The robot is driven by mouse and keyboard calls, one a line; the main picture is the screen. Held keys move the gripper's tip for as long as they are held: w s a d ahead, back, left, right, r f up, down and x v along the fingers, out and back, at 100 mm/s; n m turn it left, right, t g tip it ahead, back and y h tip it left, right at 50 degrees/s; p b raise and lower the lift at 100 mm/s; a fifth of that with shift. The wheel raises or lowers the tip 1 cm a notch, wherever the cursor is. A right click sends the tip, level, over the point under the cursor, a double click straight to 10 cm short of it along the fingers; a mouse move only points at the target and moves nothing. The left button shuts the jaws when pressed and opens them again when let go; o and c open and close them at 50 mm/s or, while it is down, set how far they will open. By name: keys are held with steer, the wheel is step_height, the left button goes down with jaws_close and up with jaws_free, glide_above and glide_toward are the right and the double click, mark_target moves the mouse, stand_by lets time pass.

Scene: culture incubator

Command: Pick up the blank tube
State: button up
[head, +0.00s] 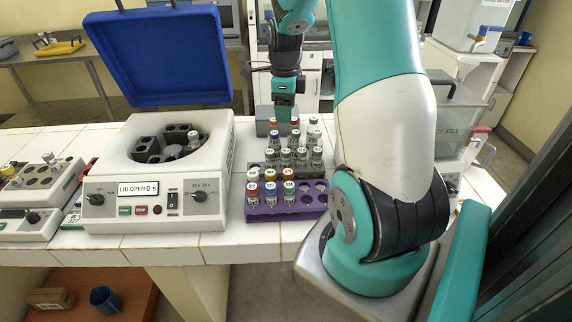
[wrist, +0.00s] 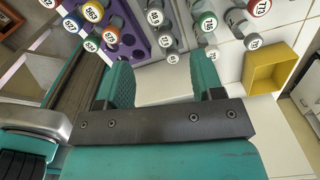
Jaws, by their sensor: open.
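Several capped tubes (head: 288,192) stand in a purple rack (head: 262,212), and more with grey caps (head: 300,155) stand in the rack behind it. The wrist view shows numbered caps along its top, among them a green cap (wrist: 207,20) and a red cap (wrist: 258,8). I cannot tell which tube is the blank one. My gripper (wrist: 163,80) is open, with nothing between its fingers. In the head view my gripper (head: 284,112) points down at the back of the racks, its fingertips hidden or too small to make out.
A centrifuge (head: 108,165) with its blue lid (head: 150,55) raised stands left of the racks; its display reads LID OPEN. A smaller device (head: 30,195) with tubes is at far left. A yellow tray (wrist: 248,82) lies to the right in the wrist view, with bare white tiles around.

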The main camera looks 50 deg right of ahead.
steer(key=p, duration=0.2)
glide_toward(286, 159)
steer(key=f, duration=0.2)
steer(key=w+d+f, duration=0.1)
steer(key=f, duration=0.2)
steer(key=shift+w+d+f, duration=0.15)
steer(key=shift+d+f, duration=0.05)
steer(key=shift+f, duration=0.15)
steer(key=shift+a+f+p, duration=0.1)
steer(key=shift+f+p, duration=0.35)
steer(key=shift+f, duration=0.15)
steer(key=shift+s+a+f+p, duration=0.15)
steer(key=shift+f+p, duration=0.2)
steer(key=shift+f, duration=0.75)
steer(key=shift+s+d+f+p, duration=0.1)
steer(key=shift+f+p, duration=0.25)
steer(key=shift+f, duration=0.7)
steer(key=c, duration=1)
